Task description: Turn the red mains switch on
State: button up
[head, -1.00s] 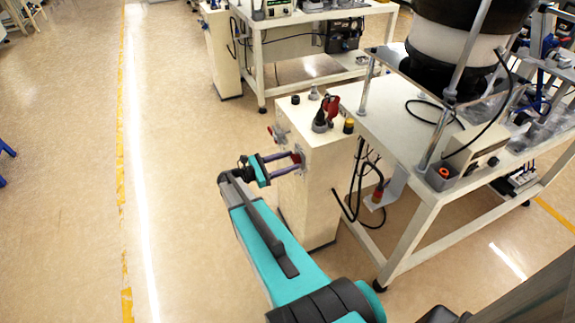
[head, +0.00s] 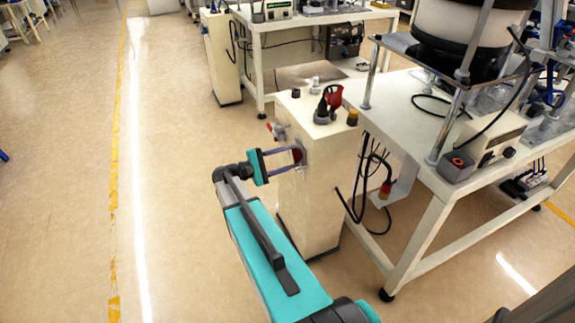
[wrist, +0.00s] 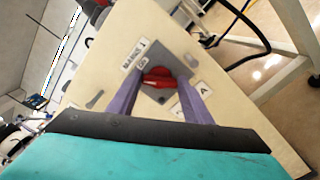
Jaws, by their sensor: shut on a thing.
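The red mains switch (wrist: 158,77) is a red knob on a grey plate (wrist: 177,60) on the side of a cream cabinet. In the head view the switch (head: 298,155) sits on the cabinet's left face, partly hidden by the fingers. My gripper (wrist: 160,85) has its two purple fingers on either side of the red knob, shut on it. In the head view my gripper (head: 297,157) reaches the cabinet from the left.
The cream cabinet (head: 315,205) stands beside a white table (head: 400,120) with a bowl feeder. Black cables (head: 350,205) hang at the cabinet's right.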

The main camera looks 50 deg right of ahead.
jog(key=shift+w+f+m+b, duration=0.1)
jog(key=shift+m+b, duration=3.1)
jog(key=shift+b, duration=0.15)
jog(key=o, duration=0.8)
jog(key=p+v, duration=0.1)
jog(key=v, duration=1.2)
jog(key=shift+w+a, duration=0.1)
jog(key=shift+a, duration=0.3)
